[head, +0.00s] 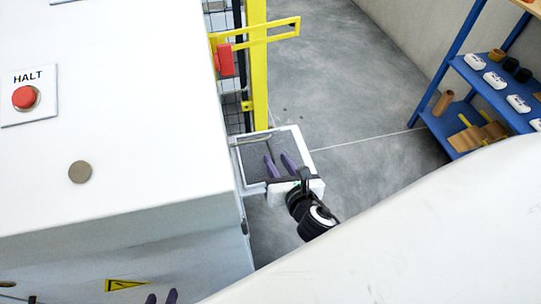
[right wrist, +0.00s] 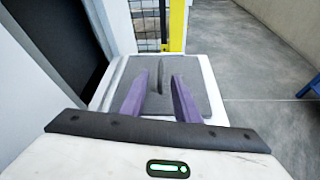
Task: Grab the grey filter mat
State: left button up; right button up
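The grey filter mat (head: 254,166) lies flat in a white, shallow tray (head: 313,172) at the side of the white machine. In the right wrist view the mat (right wrist: 158,106) fills the tray's floor, and a thin dark grey tab (right wrist: 160,76) stands up from it. My right gripper (head: 279,164) is over the tray. Its two purple fingers are apart, one on each side of the tab in that view, with nothing held. Whether they touch the mat I cannot tell.
The white machine (head: 110,150) with a red stop button (head: 25,97) fills the left. A yellow post (head: 257,65) and fence stand behind the tray. A blue shelf (head: 460,95) with parts is at the right. The grey floor (head: 350,90) between is clear.

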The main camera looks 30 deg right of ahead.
aim_at(272, 154)
jog(key=x, duration=0.4)
jog(key=shift+f+b, duration=0.1)
jog(key=shift+b, duration=0.25)
grip_shut()
